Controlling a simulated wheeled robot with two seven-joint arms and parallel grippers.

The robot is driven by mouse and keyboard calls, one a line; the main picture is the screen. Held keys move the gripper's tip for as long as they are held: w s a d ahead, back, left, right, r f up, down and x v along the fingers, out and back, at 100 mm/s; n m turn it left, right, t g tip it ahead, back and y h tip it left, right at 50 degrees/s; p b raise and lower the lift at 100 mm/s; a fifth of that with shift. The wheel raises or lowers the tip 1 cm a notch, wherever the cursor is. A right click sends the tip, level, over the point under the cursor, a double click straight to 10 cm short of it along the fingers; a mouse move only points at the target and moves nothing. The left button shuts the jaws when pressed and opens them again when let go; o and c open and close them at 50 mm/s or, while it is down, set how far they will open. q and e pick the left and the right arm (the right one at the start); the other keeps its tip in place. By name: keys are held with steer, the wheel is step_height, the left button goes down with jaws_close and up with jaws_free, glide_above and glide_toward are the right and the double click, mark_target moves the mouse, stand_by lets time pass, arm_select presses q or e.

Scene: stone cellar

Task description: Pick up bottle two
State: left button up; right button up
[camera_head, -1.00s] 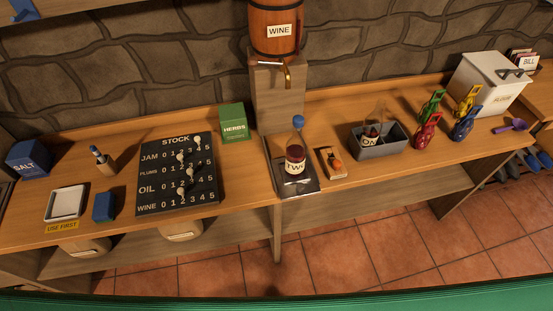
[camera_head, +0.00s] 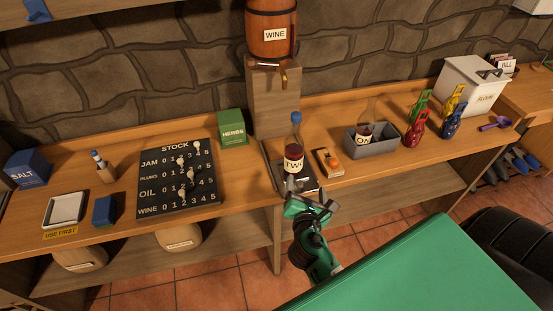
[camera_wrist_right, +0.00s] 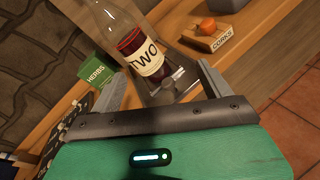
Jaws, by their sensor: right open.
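Bottle two (camera_head: 293,152) is a clear bottle with a blue cap, dark red contents and a cream label. It stands upright on a dark metal tray (camera_head: 306,186) at the counter's front edge, below the wine barrel. My right gripper (camera_head: 305,201) is just in front of the bottle, near its lower part. In the right wrist view the bottle (camera_wrist_right: 143,48) rises between and beyond the two grey fingers of the gripper (camera_wrist_right: 160,88), which are open. Whether the fingers touch it I cannot tell. My left gripper is not in view.
A corks box (camera_head: 328,162) sits right of the bottle, and a grey bin (camera_head: 378,146) holding another bottle (camera_head: 364,130) stands farther right. The stock board (camera_head: 178,180) lies left, with the green herbs box (camera_head: 232,128) behind. The wine barrel (camera_head: 270,30) is above on a wooden post.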

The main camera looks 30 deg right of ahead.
mark_target(296, 153)
steer(key=w+r+n, duration=0.1)
steer(key=w, duration=0.2)
steer(key=w+d+r+n+t+p, duration=0.1)
steer(key=w+n, duration=0.1)
steer(key=w, duration=0.1)
steer(key=w+d+r+n+t+p, duration=0.1)
steer(key=w+r+n, duration=0.1)
steer(key=w, duration=0.2)
steer(key=shift+w+d, duration=0.1)
steer(key=shift+d, duration=0.15)
steer(key=p+x, duration=0.1)
steer(key=x, duration=0.2)
steer(key=shift+w+f, duration=0.1)
steer(key=shift+w, duration=0.25)
steer(key=shift+w+d+f, duration=0.1)
steer(key=shift+w+d, duration=0.2)
steer(key=shift+w, duration=0.2)
steer(key=c, duration=1.3)
steer(key=shift+c, duration=0.7)
